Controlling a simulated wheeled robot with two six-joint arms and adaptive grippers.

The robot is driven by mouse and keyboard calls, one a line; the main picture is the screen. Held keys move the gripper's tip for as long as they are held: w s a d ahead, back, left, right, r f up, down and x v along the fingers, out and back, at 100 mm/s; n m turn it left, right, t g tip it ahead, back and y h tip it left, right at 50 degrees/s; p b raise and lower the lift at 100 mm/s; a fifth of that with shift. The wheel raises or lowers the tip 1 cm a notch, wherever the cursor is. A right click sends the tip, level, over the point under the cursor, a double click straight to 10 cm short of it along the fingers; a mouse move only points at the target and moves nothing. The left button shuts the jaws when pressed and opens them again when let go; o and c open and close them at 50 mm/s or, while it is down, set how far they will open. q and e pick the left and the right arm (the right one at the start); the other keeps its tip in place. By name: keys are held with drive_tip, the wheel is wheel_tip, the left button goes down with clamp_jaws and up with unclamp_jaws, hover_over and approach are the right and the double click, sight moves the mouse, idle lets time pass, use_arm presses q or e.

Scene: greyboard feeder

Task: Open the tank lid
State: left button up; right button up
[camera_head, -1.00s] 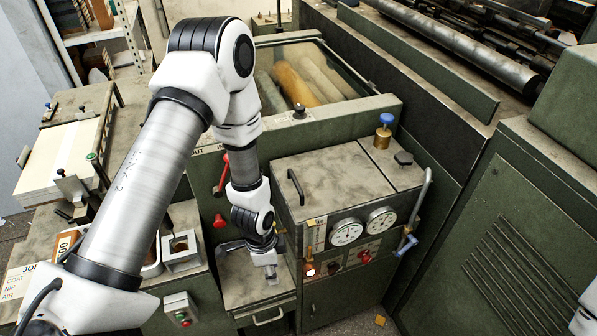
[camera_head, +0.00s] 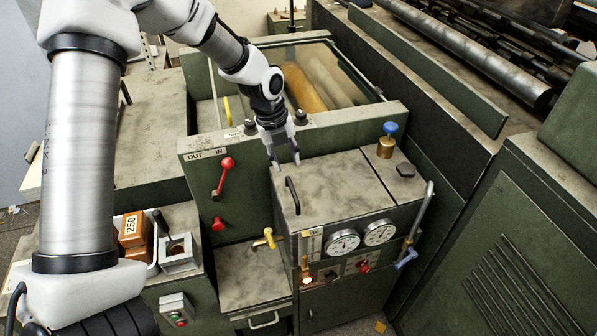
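The tank lid (camera_head: 335,188) is the flat, stained grey top of the green box with two dials, and it lies shut. A black bar handle (camera_head: 292,196) stands near its left edge. My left gripper (camera_head: 286,167) points down just behind the handle, over the lid's back left part. Its two fingers are spread apart with nothing between them. It appears apart from the handle; its exact height over the lid is hard to tell. My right gripper is out of view.
A brass valve with a blue knob (camera_head: 388,129) and a dark cap stand on the fixed top at right. A pipe with a blue lever (camera_head: 408,257) runs at the box's right side. A red lever (camera_head: 221,177) and brass tap (camera_head: 265,240) stick out at left.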

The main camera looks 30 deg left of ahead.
sight(290, 185)
use_arm(q)
drive_tip(key=f, duration=0.1)
drive_tip(key=s+f, duration=0.1)
drive_tip(key=f+p, duration=0.1)
drive_tip(key=shift+s+d+f, duration=0.2)
drive_tip(key=shift+d+f, duration=0.1)
drive_tip(key=shift+f, duration=0.1)
drive_tip(key=w+f, duration=0.1)
drive_tip(key=f, duration=0.2)
drive_tip(key=shift+w+d, duration=0.15)
drive_tip(key=shift+w, duration=0.2)
drive_tip(key=shift+s+r, duration=0.15)
drive_tip(key=shift+s, duration=0.25)
clamp_jaws()
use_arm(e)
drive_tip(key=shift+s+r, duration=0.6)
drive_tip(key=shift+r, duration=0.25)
